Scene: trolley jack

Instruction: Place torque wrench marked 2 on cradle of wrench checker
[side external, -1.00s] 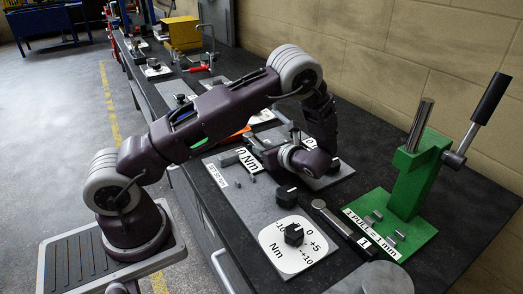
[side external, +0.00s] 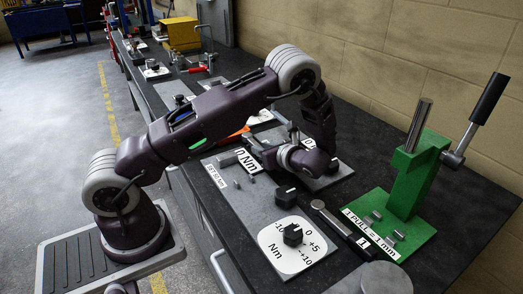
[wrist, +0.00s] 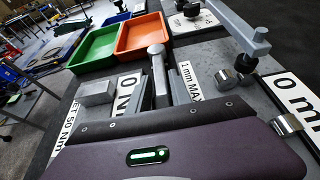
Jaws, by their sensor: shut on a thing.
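My gripper (wrist: 160,92) is low over the wrench checker and shut on a grey metal bar with a rounded head (wrist: 156,50). The bar resembles the wrench marked 1, but no number shows on it, so I cannot confirm it is the torque wrench marked 2. The checker's grey baseplate (side external: 232,197) carries labels reading "0 Nm" (side external: 249,161) and "SET 50 Nm" (side external: 215,175). A grey block (wrist: 97,92) stands left of the fingers in the wrist view. I cannot tell which part is the cradle, or whether the bar touches it.
A wrench marked 1 (side external: 335,219) lies at the front right, beside the Nm dial plate (side external: 273,250). A green lever stand (side external: 410,180) is further right. Orange (wrist: 140,33) and green (wrist: 95,48) trays lie beyond the gripper in the wrist view.

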